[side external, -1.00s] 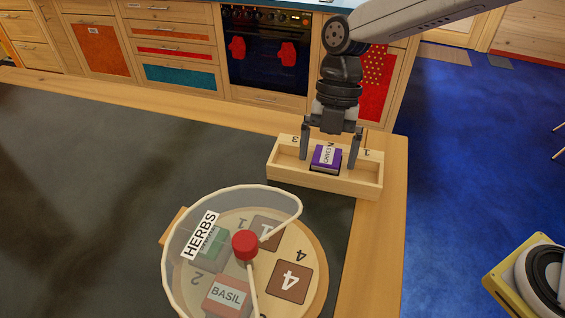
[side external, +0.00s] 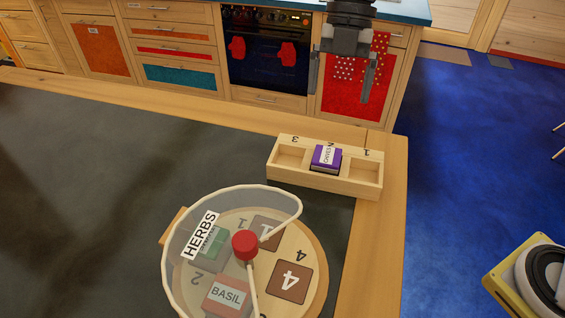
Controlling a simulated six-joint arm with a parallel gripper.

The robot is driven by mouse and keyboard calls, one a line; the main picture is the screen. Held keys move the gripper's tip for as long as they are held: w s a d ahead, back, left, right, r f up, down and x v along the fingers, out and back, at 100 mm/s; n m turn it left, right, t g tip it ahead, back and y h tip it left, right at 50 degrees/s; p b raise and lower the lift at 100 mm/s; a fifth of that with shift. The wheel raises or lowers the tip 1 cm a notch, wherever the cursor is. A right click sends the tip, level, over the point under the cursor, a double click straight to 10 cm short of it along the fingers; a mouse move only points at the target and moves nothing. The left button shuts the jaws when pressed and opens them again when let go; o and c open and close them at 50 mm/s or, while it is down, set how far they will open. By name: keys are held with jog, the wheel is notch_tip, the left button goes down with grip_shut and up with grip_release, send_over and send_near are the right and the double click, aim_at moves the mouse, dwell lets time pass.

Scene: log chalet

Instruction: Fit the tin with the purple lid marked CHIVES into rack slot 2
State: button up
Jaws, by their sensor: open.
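The tin with the purple lid marked CHIVES (side external: 326,158) sits upright in the middle slot of the wooden rack (side external: 317,184), between the slots marked 3 and 1. The slots on either side of the tin are empty. My gripper (side external: 341,88) is open and empty, well above the rack near the top of the side external view, apart from the tin.
A round turntable (side external: 314,262) at the front has a clear cover labelled HERBS (side external: 200,235) and a red knob (side external: 245,245). It carries a BASIL tin (side external: 227,295) and a green-lidded tin (side external: 211,243). The dark mat (side external: 100,190) at left is clear.

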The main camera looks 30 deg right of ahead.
jog(key=shift+w+d+r, duration=0.2)
jog(key=shift+r, duration=0.45)
jog(key=d+f+m+t, duration=0.1)
jog(key=d+f+m, duration=0.1)
jog(key=d+m, duration=0.1)
jog(key=d+f+m+t+h, duration=0.1)
jog(key=d+f+m, duration=0.2)
jog(key=d+m, duration=0.1)
jog(key=d+f+m+t, duration=0.1)
jog(key=d+f+m, duration=0.1)
jog(key=m, duration=0.3)
jog(key=shift+s+d+f+m+t+h, duration=0.15)
jog(key=shift+d, duration=0.2)
jog(key=shift+s+d+f+m+t+h, duration=0.1)
jog(key=shift+d+f+m+t+h, duration=0.05)
jog(key=shift+d, duration=0.2)
jog(key=d+f+m, duration=0.1)
jog(key=m, duration=0.1)
jog(key=s+d+f+m+t, duration=0.1)
jog(key=d+m, duration=0.1)
jog(key=s+d+f+m+h, duration=0.1)
jog(key=d+m, duration=0.1)
jog(key=shift+f+t, duration=0.1)
jog(key=shift+t, duration=0.2)
jog(key=s+d+f+m, duration=0.3)
jog(key=s+f+m, duration=0.4)
jog(key=f+m, duration=0.1)
jog(key=shift+s+f+m+t, duration=0.25)
jog(key=shift+m+t, duration=0.05)
jog(key=shift+m, duration=0.1)
